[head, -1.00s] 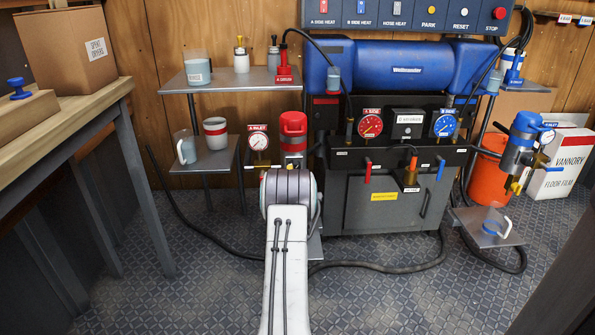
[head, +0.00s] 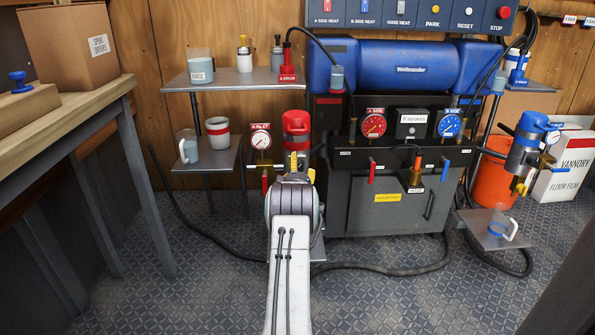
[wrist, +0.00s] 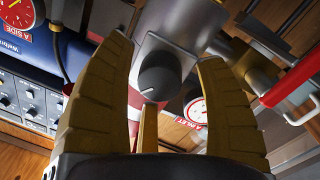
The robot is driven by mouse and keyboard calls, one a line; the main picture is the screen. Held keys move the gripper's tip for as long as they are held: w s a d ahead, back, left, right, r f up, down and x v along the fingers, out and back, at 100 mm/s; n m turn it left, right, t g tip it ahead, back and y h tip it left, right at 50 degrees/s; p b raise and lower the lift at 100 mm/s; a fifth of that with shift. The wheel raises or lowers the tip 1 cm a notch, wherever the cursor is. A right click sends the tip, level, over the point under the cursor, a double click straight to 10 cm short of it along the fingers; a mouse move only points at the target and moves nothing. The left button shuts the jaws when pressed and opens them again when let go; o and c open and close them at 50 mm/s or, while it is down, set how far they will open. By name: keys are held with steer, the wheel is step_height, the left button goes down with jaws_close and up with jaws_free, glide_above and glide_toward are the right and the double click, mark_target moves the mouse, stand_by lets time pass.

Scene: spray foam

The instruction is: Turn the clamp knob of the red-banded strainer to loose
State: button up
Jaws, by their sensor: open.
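The red-banded strainer (head: 296,124) stands left of the machine in the head view, beside a dial marked A INLET (head: 261,141). Its lower part is hidden behind my gripper (head: 299,166), whose yellow fingers point up at it. In the wrist view my gripper (wrist: 165,52) is open, with one finger on each side of a dark round knob (wrist: 160,76) on a grey block. The knob has a pale mark on its face. I see a gap between the knob and both fingers; how far ahead it lies is hard to tell.
The A INLET dial (wrist: 195,110) shows close to the right finger in the wrist view. A red handle (wrist: 290,82) is farther right. A shelf with cups (head: 209,155) stands left of the strainer. A hose (head: 390,268) lies on the floor.

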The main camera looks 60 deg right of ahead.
steer(key=shift+d, duration=0.15)
steer(key=shift+c, duration=0.4)
steer(key=c, duration=1.1)
steer(key=shift+c, duration=0.2)
steer(key=shift+m, duration=0.3)
steer(key=m, duration=0.3)
steer(key=shift+w+f+m+y, duration=0.1)
steer(key=shift+m+y, duration=0.2)
steer(key=shift+m, duration=1.6)
